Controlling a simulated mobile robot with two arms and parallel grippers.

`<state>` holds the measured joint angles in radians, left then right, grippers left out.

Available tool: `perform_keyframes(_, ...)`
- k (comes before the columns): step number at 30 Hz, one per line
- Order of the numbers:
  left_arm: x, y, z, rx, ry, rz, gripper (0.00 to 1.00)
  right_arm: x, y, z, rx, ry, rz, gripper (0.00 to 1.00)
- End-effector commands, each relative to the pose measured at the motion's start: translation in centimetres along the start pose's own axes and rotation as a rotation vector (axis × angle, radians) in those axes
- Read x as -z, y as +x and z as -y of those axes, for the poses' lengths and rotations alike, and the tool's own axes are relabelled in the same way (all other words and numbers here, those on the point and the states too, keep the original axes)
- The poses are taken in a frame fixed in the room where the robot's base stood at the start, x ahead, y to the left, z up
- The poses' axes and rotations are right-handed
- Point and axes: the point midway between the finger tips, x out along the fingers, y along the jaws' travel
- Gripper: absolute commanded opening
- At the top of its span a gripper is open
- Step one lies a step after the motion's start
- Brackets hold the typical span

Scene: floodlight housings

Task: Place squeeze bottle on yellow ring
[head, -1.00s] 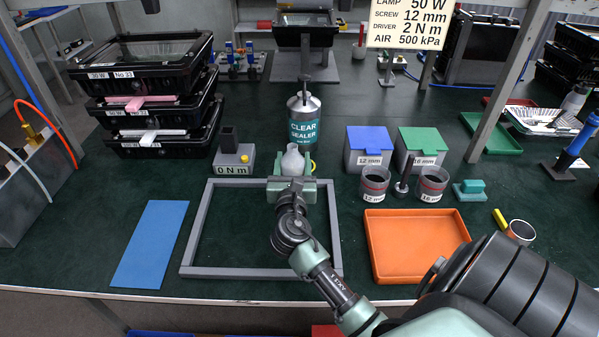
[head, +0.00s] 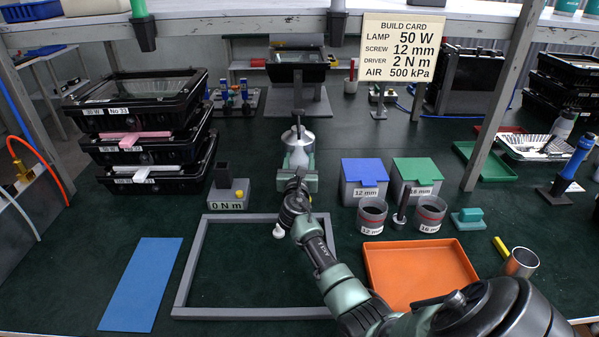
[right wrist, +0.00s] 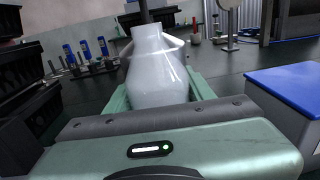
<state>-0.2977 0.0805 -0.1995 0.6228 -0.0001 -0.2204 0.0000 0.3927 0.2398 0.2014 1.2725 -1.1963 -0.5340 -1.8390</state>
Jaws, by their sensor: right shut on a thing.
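The pale white squeeze bottle (right wrist: 157,75) stands between the two green fingers of my right gripper in the right wrist view, neck up. In the head view my right gripper (head: 298,172) is shut on the squeeze bottle (head: 297,156), raised in front of the grey sealer can (head: 298,132). The bottle and gripper hide most of the can and its label. The yellow ring cannot be made out clearly now; my gripper and arm cover the area below the bottle. My left gripper is not in view.
A grey frame (head: 188,262) lies in front, with a blue mat (head: 141,283) to its left. The 0 N m block (head: 228,197) stands left of my gripper. Lidded bins (head: 365,180), cups (head: 372,214) and an orange tray (head: 420,272) are on the right.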

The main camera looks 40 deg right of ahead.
Motion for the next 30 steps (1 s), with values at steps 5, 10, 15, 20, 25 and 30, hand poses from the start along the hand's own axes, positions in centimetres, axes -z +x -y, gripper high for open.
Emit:
perform_keyframes(5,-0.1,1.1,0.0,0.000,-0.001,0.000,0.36,2.1,0.2,0.0,0.000,0.000,-0.001,0.00)
perform_keyframes(10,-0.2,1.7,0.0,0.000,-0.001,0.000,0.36,3.4,0.2,0.0,0.000,0.000,0.002,0.00)
perform_keyframes(15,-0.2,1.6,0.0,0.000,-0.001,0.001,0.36,3.3,0.2,0.0,-0.001,0.001,0.003,0.00)
perform_keyframes(20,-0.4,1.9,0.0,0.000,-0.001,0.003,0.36,3.6,0.2,0.0,0.000,0.000,0.003,0.00)
perform_keyframes(25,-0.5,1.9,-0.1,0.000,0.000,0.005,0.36,3.9,0.1,0.0,0.000,0.000,-0.001,0.75)
perform_keyframes(30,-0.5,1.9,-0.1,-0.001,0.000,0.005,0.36,3.9,0.1,0.0,0.000,0.000,0.000,0.75)
